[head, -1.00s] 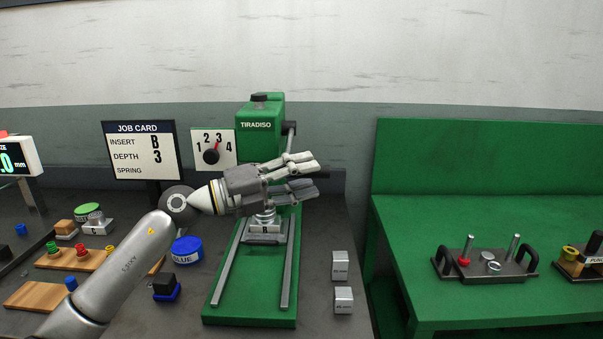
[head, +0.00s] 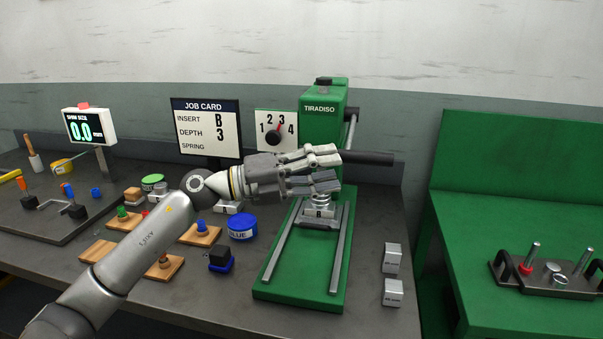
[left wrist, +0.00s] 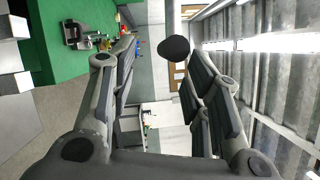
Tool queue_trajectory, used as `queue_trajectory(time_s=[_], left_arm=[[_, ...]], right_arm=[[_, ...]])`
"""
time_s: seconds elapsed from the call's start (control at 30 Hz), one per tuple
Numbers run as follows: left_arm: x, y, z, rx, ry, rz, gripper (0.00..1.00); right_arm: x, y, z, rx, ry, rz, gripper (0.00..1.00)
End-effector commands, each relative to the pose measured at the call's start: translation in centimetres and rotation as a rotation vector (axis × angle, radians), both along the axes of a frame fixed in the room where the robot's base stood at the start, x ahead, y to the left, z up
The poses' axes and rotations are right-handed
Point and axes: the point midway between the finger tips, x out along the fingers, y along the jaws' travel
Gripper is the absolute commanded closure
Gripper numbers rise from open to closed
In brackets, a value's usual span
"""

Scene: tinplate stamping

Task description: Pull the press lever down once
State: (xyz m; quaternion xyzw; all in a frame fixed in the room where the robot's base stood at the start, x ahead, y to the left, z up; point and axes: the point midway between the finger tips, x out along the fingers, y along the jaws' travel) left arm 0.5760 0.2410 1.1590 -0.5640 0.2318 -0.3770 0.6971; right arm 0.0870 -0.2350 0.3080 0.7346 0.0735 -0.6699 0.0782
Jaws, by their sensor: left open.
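The green press (head: 324,120) stands at the back of the bench. Its lever is a steel rod (head: 351,130) on the right side with a dark handle (head: 368,158). My left gripper (head: 333,170) is open in front of the press, and the handle sticks out to the right past its upper fingers. In the left wrist view the dark round handle end (left wrist: 174,49) shows between the spread fingers. I cannot tell whether they touch it. An insert block marked B (head: 319,214) sits on the press below the gripper. My right gripper is not in view.
The job card (head: 206,130) and a depth dial (head: 277,131) stand left of the press. A blue round container (head: 242,227) and small wooden blocks lie nearby. Two grey cubes (head: 392,258) sit right of the press. A green bench (head: 520,235) stands further right.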

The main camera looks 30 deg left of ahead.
Motion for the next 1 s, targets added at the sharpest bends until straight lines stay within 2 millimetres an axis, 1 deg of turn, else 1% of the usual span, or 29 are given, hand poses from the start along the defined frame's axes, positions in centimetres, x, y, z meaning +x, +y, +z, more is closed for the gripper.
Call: queue_trajectory(time_s=[0.03,0.2,0.4,1.0], left_arm=[[-0.4,0.7,-0.3,0.0,0.005,0.001,0.56],[-1.7,2.3,-0.5,0.0,0.004,0.001,0.56],[-2.5,3.3,-0.5,0.001,0.001,0.001,0.56],[-2.8,3.6,-0.5,-0.001,0.001,0.0,0.56]], right_arm=[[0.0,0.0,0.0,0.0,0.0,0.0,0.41],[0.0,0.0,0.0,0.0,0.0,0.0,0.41],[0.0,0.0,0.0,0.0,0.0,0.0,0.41],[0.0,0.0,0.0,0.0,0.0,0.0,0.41]])
